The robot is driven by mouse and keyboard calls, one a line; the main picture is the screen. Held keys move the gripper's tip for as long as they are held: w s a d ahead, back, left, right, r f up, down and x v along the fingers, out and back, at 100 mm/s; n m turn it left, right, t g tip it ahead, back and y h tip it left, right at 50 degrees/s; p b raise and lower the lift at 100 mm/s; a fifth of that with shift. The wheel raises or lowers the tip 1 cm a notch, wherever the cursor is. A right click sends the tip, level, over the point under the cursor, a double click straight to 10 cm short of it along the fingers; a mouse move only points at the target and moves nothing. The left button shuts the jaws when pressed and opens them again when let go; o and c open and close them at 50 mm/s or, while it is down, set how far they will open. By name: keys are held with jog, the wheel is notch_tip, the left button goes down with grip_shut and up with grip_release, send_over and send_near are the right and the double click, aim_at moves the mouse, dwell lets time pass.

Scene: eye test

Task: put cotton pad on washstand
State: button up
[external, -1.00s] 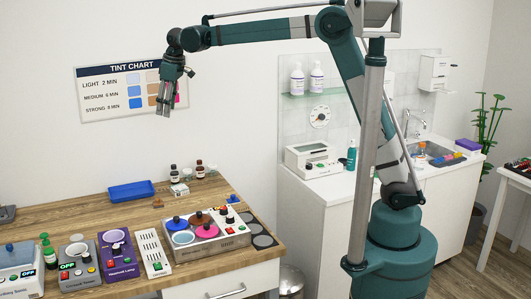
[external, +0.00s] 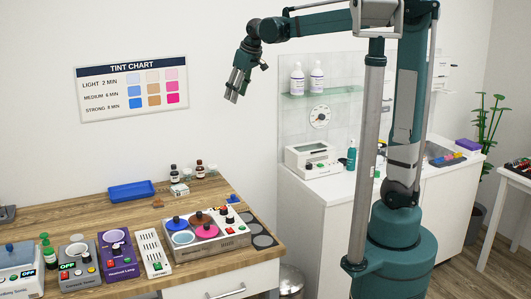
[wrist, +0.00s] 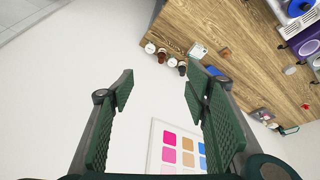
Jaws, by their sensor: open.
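I cannot make out a cotton pad for certain in either view. The washstand (external: 446,195) is the white cabinet with a sink at the right, partly hidden behind my arm. My gripper (external: 235,88) is open and empty, high in the air in front of the wall, between the tint chart and the glass shelf. In the wrist view its fingers (wrist: 158,84) stand apart with nothing between them.
The wooden table (external: 90,208) holds a blue tray (external: 131,190), dark bottles (external: 199,169) and several devices along its front. A white device (external: 311,158) and a green bottle (external: 351,154) stand on the white counter. A glass shelf (external: 322,95) juts out right of my gripper.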

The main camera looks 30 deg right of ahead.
jog(key=s+d+f+m, duration=0.1)
jog(key=s+d+m, duration=0.1)
jog(key=s+d, duration=0.65)
jog(key=s+d+f+m+t+h, duration=0.1)
jog(key=s+d+f+m, duration=0.1)
jog(key=s+d+f, duration=0.5)
jog(key=s+d+f+m+t, duration=0.2)
jog(key=s+d+f, duration=0.6)
jog(key=s+d, duration=0.5)
jog(key=shift+d+f+m+h, duration=0.2)
jog(key=shift+d+m+h, duration=0.2)
jog(key=shift+d, duration=0.7)
jog(key=shift+o, duration=0.5)
